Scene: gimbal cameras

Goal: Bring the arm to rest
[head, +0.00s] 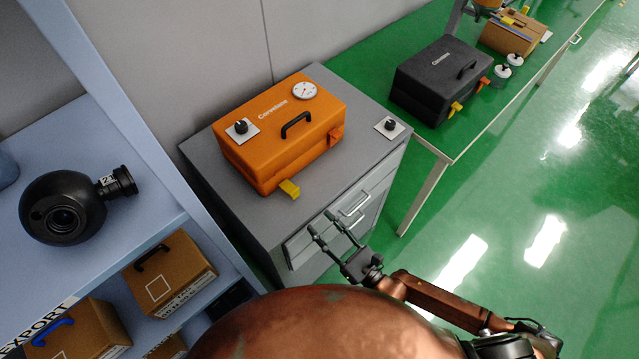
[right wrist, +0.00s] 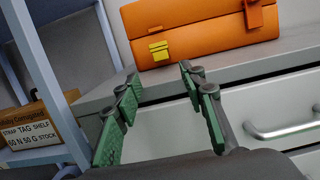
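My right gripper (head: 328,228) is in front of the grey cabinet's drawers in the head view, below the cabinet top. In the right wrist view its two green-padded fingers (right wrist: 158,112) are spread apart with nothing between them. An orange case (head: 280,132) stands on the cabinet, closed, with a black handle, a round gauge and yellow and orange latches. It also shows beyond the fingertips in the right wrist view (right wrist: 205,30). The gripper is apart from the case. My left gripper is not in view.
The grey cabinet (head: 364,151) has metal drawer handles close to my right gripper. A blue shelf (head: 150,200) at left holds a black gimbal camera (head: 62,208) and cardboard boxes (head: 170,273). A green table (head: 455,140) bears a black case (head: 440,80). Green floor is clear at right.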

